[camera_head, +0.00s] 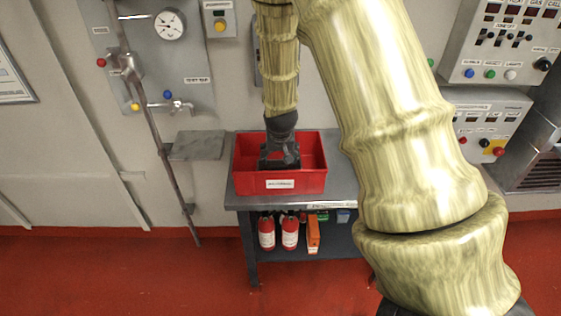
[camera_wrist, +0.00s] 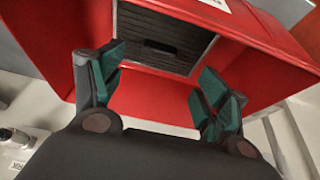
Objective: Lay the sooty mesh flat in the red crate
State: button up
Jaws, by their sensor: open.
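The red crate (camera_head: 314,182) stands on the grey bench with its label facing out. The dark ribbed mesh (camera_wrist: 165,42), with a pale frame, is inside the crate in the wrist view. It appears to lie flat on the crate floor, close to one wall; part of it is cut off by the picture's top edge. My gripper (camera_head: 280,160) reaches down into the crate in the head view and hides most of what is there. In the wrist view its green-padded fingers (camera_wrist: 158,88) are wide apart with nothing between them, and the mesh lies beyond them.
The crate walls stand close around my gripper. The grey bench (camera_head: 345,193) has bare room right of the crate. Red fire extinguishers (camera_head: 267,232) stand on its lower shelf. A small grey shelf (camera_head: 197,146) and wall panels flank the bench.

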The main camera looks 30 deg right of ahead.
jog(key=shift+b+v, duration=0.4)
jog(key=shift+v, duration=1.45)
